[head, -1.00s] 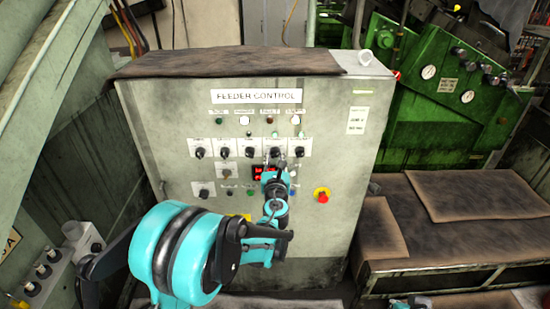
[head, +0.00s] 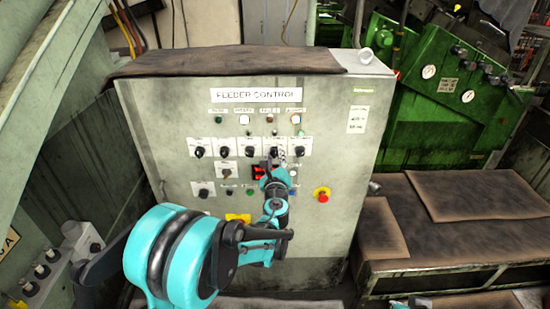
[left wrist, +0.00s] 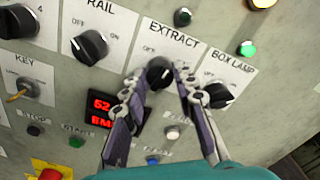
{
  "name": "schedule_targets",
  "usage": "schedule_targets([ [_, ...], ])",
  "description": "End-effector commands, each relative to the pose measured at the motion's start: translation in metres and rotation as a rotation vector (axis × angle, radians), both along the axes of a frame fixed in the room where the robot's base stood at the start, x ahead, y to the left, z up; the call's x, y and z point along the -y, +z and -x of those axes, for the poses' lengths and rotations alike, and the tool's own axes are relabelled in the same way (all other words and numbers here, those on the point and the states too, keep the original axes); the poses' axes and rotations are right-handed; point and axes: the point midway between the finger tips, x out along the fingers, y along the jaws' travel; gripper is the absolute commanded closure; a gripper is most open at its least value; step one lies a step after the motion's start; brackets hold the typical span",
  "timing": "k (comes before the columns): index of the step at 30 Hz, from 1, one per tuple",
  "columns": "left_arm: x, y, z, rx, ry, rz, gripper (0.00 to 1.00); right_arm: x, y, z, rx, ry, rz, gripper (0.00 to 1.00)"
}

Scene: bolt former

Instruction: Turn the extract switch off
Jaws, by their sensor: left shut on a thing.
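The extract switch (left wrist: 158,73) is a round black knob on a white plate lettered EXTRACT, with OFF on its left side. In the head view it is the black knob (head: 274,152) right above my left gripper. My left gripper (left wrist: 160,78) has one finger on each side of this knob and is shut on it. Which way the knob's pointer faces is hard to tell under the fingers. A little teal and grey of my right arm shows at the bottom edge of the head view; its jaws cannot be made out.
The rail switch (left wrist: 90,46) is left of the extract switch, and the box lamp switch (left wrist: 218,95) is close to its right. A red display (left wrist: 103,113) sits below, partly behind a finger. A red emergency button (head: 322,194) is at the panel's lower right.

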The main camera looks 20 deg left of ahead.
Motion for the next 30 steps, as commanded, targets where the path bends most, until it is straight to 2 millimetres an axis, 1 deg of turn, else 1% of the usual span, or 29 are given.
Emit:
schedule_targets([
  [18,-0.0002,-0.0001,-0.0001,0.161,0.000,0.559,1.00,0.0000,-0.0054,0.0000,0.000,0.000,0.000,1.00],
  [24,-0.0003,-0.0001,0.0000,0.206,0.000,0.717,1.00,0.0000,-0.0064,0.0000,0.000,0.000,0.000,1.00],
  [30,-0.0003,-0.0001,0.0001,0.240,0.000,0.835,1.00,0.0000,-0.0070,-0.0001,0.000,0.000,0.000,1.00],
])
